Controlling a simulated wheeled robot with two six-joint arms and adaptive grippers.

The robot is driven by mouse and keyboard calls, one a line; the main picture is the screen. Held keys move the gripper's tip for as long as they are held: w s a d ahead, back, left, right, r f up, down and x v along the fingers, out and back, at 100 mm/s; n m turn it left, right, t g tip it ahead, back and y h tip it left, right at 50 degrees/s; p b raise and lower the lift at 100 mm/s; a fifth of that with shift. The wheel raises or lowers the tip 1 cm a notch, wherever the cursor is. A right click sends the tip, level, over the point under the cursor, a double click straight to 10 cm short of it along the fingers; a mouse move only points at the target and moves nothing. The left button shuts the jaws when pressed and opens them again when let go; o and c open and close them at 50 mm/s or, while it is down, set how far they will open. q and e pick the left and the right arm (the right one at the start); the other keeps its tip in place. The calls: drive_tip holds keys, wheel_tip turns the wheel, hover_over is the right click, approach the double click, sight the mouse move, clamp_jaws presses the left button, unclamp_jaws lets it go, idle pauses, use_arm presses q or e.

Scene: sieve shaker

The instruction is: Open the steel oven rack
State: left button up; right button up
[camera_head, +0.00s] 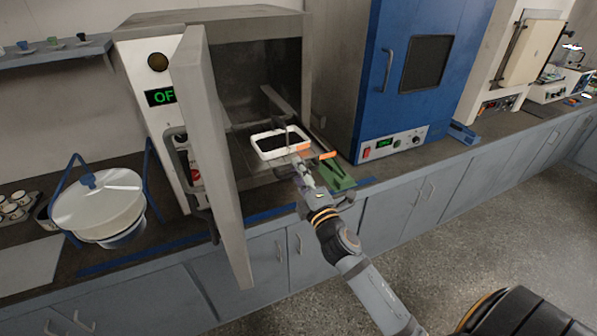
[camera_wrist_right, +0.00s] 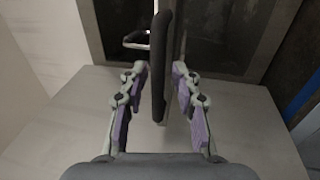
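The steel oven (camera_head: 135,60) stands on the bench at the left with its door (camera_head: 205,130) swung open. Inside, a pale rack part (camera_head: 278,102) shows, and a white-rimmed tray (camera_head: 256,147) with a dark middle lies at the oven mouth. My right gripper (camera_head: 300,168) is in front of the oven mouth, close to the tray's front edge. In the right wrist view, its fingers (camera_wrist_right: 158,95) are spread on both sides of an upright dark bar (camera_wrist_right: 160,60), with gaps on both sides. I cannot tell which part this bar is. My left gripper is out of view.
A blue oven (camera_head: 345,100) stands to the right, shut. A green object (camera_head: 338,178) lies on the bench by the gripper. A white sieve pan (camera_head: 98,205) in a blue frame stands left of the open door. The floor (camera_head: 470,215) in front is clear.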

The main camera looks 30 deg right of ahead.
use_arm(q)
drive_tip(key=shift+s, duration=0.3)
use_arm(e)
drive_tip(key=s+f, duration=0.2)
drive_tip(key=s, duration=0.9)
drive_tip(key=shift+s+a+f, duration=0.15)
drive_tip(key=shift+s+a, duration=0.2)
drive_tip(key=shift+s, duration=0.05)
